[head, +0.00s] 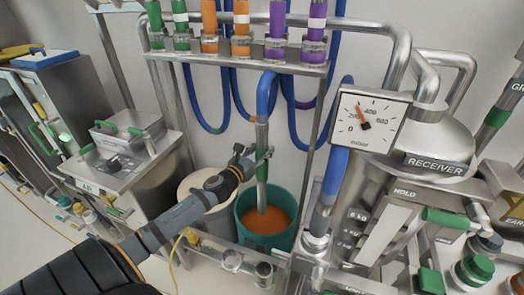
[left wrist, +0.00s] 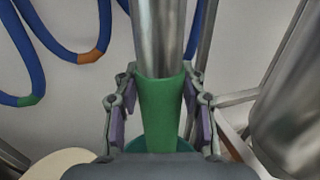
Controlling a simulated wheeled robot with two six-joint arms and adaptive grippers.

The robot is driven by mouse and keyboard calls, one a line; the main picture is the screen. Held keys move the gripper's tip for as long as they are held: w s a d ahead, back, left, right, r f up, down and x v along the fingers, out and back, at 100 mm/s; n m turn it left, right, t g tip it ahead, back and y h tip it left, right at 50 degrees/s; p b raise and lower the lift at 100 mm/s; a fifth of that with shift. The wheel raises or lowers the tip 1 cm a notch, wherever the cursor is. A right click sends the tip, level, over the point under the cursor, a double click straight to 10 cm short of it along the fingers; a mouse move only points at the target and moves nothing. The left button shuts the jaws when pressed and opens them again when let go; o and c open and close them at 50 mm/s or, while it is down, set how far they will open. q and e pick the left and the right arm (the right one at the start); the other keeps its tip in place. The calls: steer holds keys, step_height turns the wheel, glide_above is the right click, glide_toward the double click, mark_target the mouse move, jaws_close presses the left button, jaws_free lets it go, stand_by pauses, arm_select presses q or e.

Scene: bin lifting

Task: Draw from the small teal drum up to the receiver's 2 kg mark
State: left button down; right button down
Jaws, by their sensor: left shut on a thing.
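The small teal drum (head: 244,232) stands open on the floor below the rack, with orange contents (head: 268,219). A metal suction lance (head: 262,182) with a green grip (head: 263,156) hangs upright from a blue hose (head: 266,95). Its lower end reaches down into the drum at the orange surface; how deep is unclear. My left gripper (head: 252,158) is shut around the green grip, which also fills the left wrist view (left wrist: 162,105). The receiver (head: 437,150) is at the right. Its kg scale (head: 354,228) is partly readable, and no fill level can be made out. My right gripper is not in view.
A dial gauge (head: 370,121) beside the receiver has its red needle pointing up and slightly left. A cream drum (head: 192,180) stands left of the teal one. Coloured hose couplings (head: 240,40) line the rack above. Pipes and valves (head: 232,262) lie in front of the drum.

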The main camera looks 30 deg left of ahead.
mark_target(258, 169)
arm_select(q)
step_height(258, 169, down, 6)
steer(key=b, duration=0.4)
steer(key=shift+b, duration=0.35)
steer(key=shift+f+b, duration=0.35)
steer(key=shift+f, duration=0.25)
